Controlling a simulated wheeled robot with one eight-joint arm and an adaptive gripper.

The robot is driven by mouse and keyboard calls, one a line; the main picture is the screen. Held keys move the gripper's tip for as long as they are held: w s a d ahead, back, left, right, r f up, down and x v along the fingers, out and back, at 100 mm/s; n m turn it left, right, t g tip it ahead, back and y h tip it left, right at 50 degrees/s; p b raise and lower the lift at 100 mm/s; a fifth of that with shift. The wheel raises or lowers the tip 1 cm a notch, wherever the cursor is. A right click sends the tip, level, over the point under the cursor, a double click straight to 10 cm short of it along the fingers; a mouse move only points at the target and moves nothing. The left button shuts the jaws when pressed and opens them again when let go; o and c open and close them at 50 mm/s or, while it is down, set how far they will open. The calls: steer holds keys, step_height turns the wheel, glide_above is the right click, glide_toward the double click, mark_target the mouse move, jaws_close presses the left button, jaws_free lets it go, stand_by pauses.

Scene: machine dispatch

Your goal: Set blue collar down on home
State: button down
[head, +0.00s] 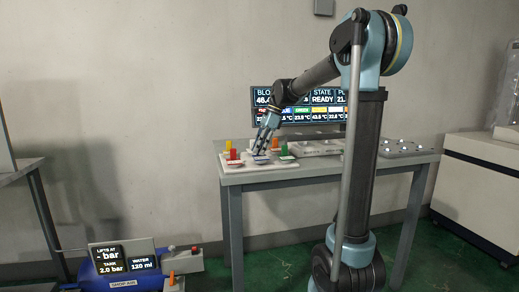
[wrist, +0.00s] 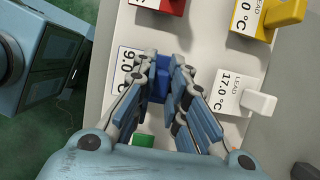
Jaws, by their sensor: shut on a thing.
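The blue collar (wrist: 158,86) shows in the wrist view as a blue piece between my fingers, partly hidden by them. My gripper (wrist: 160,80) is shut on it, above or at a pale plate with a "9.0 °C" label (wrist: 127,62). I cannot tell whether the collar touches the plate. In the head view my gripper (head: 262,150) is low over the left part of the table, among the coloured pieces. No place marked home can be read in either view.
Red (wrist: 168,4), yellow (wrist: 284,12), white (wrist: 259,102) and green (wrist: 144,140) pieces stand close around my gripper. A display (head: 324,97) reading READY stands behind the table (head: 243,180). A blue air tank unit (head: 118,270) is on the floor at left.

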steer(key=shift+f, duration=0.35)
steer(key=c, duration=1.5)
jaws_free()
steer(key=shift+c, duration=0.2)
steer(key=v, duration=1.1)
steer(key=s+d+f+n+t+h, duration=0.1)
steer(key=s+d+f+n, duration=0.25)
steer(key=s+d, duration=0.35)
steer(key=s+d+f+n+t+h, duration=0.1)
steer(key=s+d+f+n, duration=0.2)
steer(key=s+f, duration=0.5)
steer(key=s+d+f+n+h, duration=0.1)
steer(key=s+d+f+n, duration=0.3)
steer(key=s+f, duration=0.5)
steer(key=s+d+f+n+t+h, duration=0.1)
steer(key=s+d+f+n, duration=0.3)
steer(key=s+f, duration=0.5)
steer(key=shift+f+t, duration=0.3)
steer(key=shift+f, duration=0.55)
